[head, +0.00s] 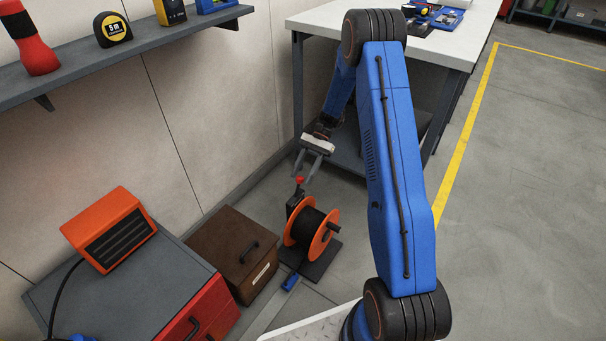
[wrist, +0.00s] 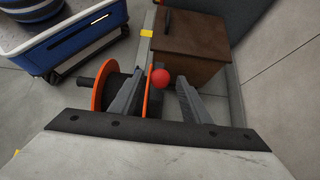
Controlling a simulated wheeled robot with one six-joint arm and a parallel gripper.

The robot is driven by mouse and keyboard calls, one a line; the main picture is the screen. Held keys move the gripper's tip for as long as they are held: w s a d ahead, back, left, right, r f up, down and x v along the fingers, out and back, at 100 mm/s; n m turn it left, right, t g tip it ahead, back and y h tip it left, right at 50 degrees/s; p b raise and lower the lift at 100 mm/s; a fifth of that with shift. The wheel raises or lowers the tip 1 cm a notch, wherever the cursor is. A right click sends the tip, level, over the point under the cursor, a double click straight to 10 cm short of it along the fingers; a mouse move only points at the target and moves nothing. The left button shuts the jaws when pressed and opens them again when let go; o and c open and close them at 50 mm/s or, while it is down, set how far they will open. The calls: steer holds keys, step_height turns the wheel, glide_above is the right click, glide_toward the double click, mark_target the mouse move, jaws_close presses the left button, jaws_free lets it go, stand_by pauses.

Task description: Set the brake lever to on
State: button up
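The brake lever shows as a red ball knob (head: 299,180) on a dark upright beside the orange-flanged cable reel (head: 304,226), which stands on a dark base on the floor. My gripper (head: 305,173) is above the reel, pointing down, its fingers apart with nothing held. In the wrist view the red knob (wrist: 161,78) appears between the tips of my open gripper (wrist: 162,84). I cannot tell whether the fingers are level with the knob or still above it. Most of the lever's shaft and any on/off marks are hidden or too small to see.
A brown wooden box (head: 232,250) stands left of the reel. A grey-topped red cabinet (head: 150,285) bears an orange unit (head: 110,230). A white-topped workbench (head: 330,16) stands behind, with a lower shelf. The wall is close on the left; open floor (head: 500,200) lies right.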

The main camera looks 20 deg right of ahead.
steer(key=v, duration=1.7)
steer(key=shift+d, duration=0.2)
steer(key=shift+r, duration=0.15)
